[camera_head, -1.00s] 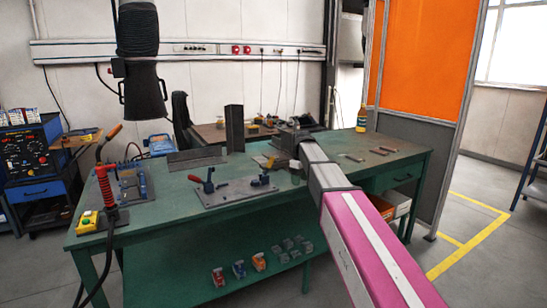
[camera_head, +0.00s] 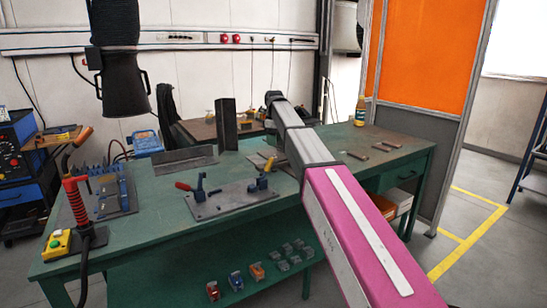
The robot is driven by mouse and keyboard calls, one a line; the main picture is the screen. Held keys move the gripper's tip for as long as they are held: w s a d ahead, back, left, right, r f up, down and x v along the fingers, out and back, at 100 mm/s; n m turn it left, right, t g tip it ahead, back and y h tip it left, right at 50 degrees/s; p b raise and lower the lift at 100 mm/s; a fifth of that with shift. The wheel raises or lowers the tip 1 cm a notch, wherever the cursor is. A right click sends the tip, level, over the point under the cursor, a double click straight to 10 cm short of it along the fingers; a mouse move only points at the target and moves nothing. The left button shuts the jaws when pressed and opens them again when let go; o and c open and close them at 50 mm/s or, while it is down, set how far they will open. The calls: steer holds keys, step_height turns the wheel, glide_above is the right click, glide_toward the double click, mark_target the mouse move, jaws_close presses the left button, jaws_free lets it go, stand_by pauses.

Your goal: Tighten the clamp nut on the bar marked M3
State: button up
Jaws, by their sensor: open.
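My arm reaches over the green workbench (camera_head: 150,228) from the lower right. Its far end is a dark cap above the bench's back edge, and no gripper fingers can be made out. A grey fixture plate (camera_head: 225,203) lies mid-bench. It carries a clamp with a red handle (camera_head: 184,186) and a blue clamp (camera_head: 262,184). Another plate with blue clamps (camera_head: 113,192) lies at the left end. Small flat bars (camera_head: 357,155) (camera_head: 381,147) lie at the right end. No M3 mark or clamp nut is readable at this size.
A dark upright post (camera_head: 227,124) and angle plate (camera_head: 184,160) stand behind the fixture. A black fume hood (camera_head: 124,85) hangs at left. A red-handled torch (camera_head: 77,205) and yellow button box (camera_head: 57,243) occupy the left front corner. An orange screen (camera_head: 425,50) stands at right.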

mark_target(274, 156)
step_height(274, 156, down, 9)
steer(key=shift+r, duration=0.2)
stand_by(0.3)
steer(key=c, duration=0.9)
